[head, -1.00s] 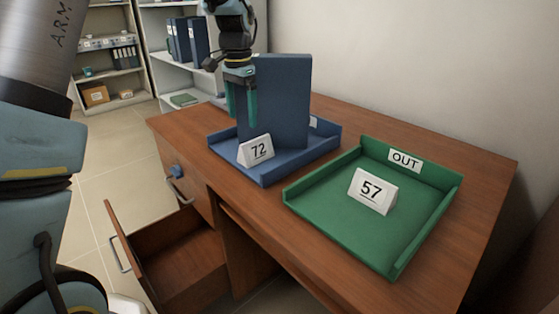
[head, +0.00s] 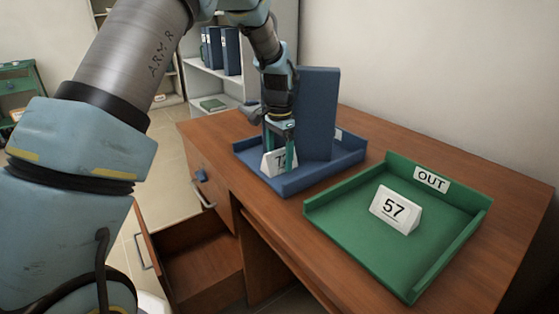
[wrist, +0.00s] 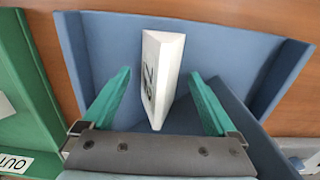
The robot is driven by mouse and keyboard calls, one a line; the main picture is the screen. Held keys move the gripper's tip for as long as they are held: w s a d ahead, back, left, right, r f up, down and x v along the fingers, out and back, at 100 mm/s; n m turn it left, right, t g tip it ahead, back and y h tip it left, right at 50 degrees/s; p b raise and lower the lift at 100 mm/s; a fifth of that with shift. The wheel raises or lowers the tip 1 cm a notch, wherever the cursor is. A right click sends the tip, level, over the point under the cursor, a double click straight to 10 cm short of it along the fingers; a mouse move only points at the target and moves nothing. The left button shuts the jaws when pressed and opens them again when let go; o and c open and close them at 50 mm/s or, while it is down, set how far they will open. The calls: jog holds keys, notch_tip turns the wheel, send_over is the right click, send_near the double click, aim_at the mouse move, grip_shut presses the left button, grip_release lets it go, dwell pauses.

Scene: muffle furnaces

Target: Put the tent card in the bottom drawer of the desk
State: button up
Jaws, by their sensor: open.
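A white tent card marked 72 (head: 268,164) stands in the blue tray (head: 289,187), partly hidden by my gripper. My gripper (head: 279,162) is open and pointing down at this card. In the wrist view the card (wrist: 165,60) appears between the two green fingers (wrist: 160,74), with a gap on each side. A second white tent card, marked 57 (head: 396,208), stands in the green OUT tray (head: 342,246), away from my gripper. The desk's bottom drawer (head: 204,268) is pulled open at lower left, and the part of its inside in view looks empty.
A tall blue binder (head: 318,115) stands upright in the blue tray, close beside my gripper. The upper drawer (head: 198,178) is shut. Bare desktop (head: 440,165) lies behind the green tray. A shelf with binders (head: 231,52) stands beyond the desk.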

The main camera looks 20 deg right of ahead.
jog(key=shift+f, duration=0.2)
grip_shut()
dwell(0.6)
jog(key=shift+r, duration=0.1)
